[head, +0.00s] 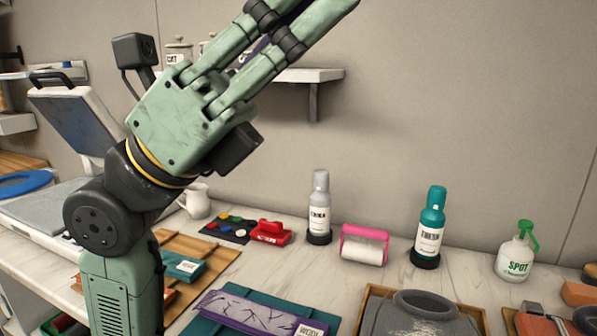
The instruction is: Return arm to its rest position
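My gripper (298,20) is raised at the upper middle of the head view, pointing up and to the right. Its fingers run close together towards the top edge, where the tips are partly cut off. I cannot tell whether they are shut or slightly apart. A purple patch (256,48) shows between the fingers; I cannot tell if it is held or lies behind them. My arm rises from the lower left and bends at a dark joint, with the gripper well above the worktop (400,280).
Behind the gripper is a wall shelf (310,75) with canisters. On the worktop stand a grey bottle (319,205), a pink-handled roller (364,245), a teal bottle (430,225) and a spray bottle (516,252). The wall at upper right is clear.

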